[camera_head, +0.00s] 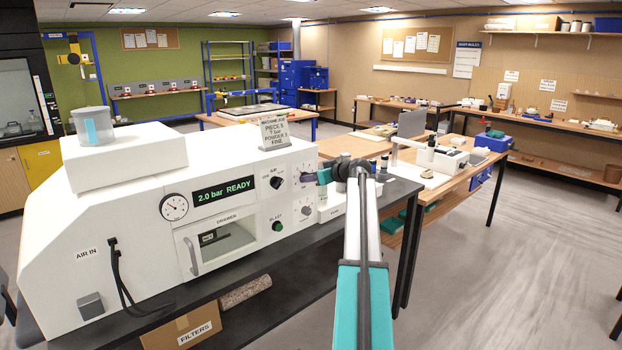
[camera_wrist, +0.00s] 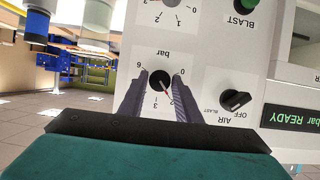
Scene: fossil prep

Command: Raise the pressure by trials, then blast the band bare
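The white blasting cabinet (camera_head: 130,205) stands on a dark bench at the left. Its green display (camera_head: 224,190) reads 2.0 bar READY, beside a round pressure gauge (camera_head: 174,207). My gripper (camera_head: 322,176) is at the panel's right edge. In the wrist view, upside down, my gripper's fingers (camera_wrist: 160,82) close in on both sides of the black bar knob (camera_wrist: 159,81); its red pointer is near 2. The AIR knob (camera_wrist: 236,100) and green BLAST button (camera_wrist: 247,4) are beside it.
A notice card (camera_head: 274,133) on the cabinet's top mentions a piece, bar and fine powder; its small print is unclear. Another dial (camera_head: 306,210) sits below the bar knob. Benches with tools (camera_head: 445,160) stand to the right. The floor at right (camera_head: 520,270) is clear.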

